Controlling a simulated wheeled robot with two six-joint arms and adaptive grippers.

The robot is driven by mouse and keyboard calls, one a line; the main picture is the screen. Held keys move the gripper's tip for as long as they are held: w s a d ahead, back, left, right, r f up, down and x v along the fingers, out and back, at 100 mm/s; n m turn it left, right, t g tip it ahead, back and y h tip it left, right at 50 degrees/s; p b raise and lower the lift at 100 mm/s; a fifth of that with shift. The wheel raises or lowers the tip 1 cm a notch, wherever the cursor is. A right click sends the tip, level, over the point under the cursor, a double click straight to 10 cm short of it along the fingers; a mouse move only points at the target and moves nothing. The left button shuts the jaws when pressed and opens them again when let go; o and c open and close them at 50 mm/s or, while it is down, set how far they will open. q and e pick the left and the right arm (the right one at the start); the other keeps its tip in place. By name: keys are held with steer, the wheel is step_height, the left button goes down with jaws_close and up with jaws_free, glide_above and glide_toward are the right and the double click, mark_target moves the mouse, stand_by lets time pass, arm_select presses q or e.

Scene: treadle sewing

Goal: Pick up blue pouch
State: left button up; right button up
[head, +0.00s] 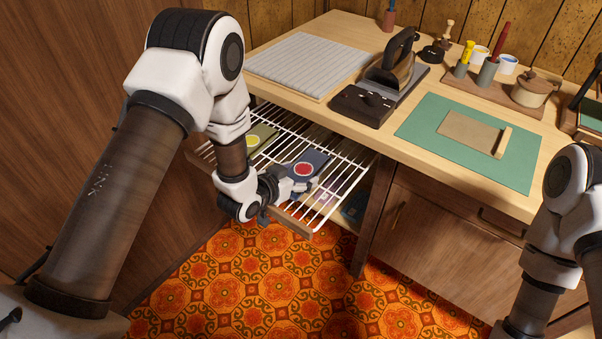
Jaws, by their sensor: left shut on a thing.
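The blue pouch (307,165) is dark blue with a red disc ringed in white. It is at the white wire rack (342,172) pulled out under the worktop. My left gripper (298,186) is at the near end of the pouch and is shut on it. I cannot tell whether the pouch is lifted clear of the wires. An olive pouch (257,138) with a yellow disc lies on the rack to the left. My right arm shows at the right edge, but its gripper is out of view.
The worktop (330,32) above holds a grey ribbed pad (310,64), an iron (397,60), a black box (362,104) and a green mat (470,140). A wooden cabinet (440,225) stands right of the rack. Patterned floor (270,285) is clear below.

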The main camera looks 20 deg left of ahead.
arm_select(q)
steer(key=shift+r, duration=0.1)
steer(key=shift+r+p, duration=0.4)
steer(key=shift+r, duration=1.25)
steer(key=s, duration=0.7)
steer(key=s+d+r, duration=0.1)
steer(key=s, duration=0.3)
steer(key=shift+d, duration=0.1)
steer(key=s+p, duration=0.5)
steer(key=p, duration=0.1)
steer(key=w+a+r+n+y+p, duration=0.1)
steer(key=w+r+n+y+p, duration=0.1)
steer(key=r+p, duration=0.3)
steer(key=w+a+r+n+y+p, duration=0.2)
steer(key=w+r+p, duration=0.2)
steer(key=r, duration=0.3)
steer(key=shift+w+r+t+p, duration=0.15)
steer(key=shift+w+t+p, duration=0.25)
steer(key=shift+p, duration=0.35)
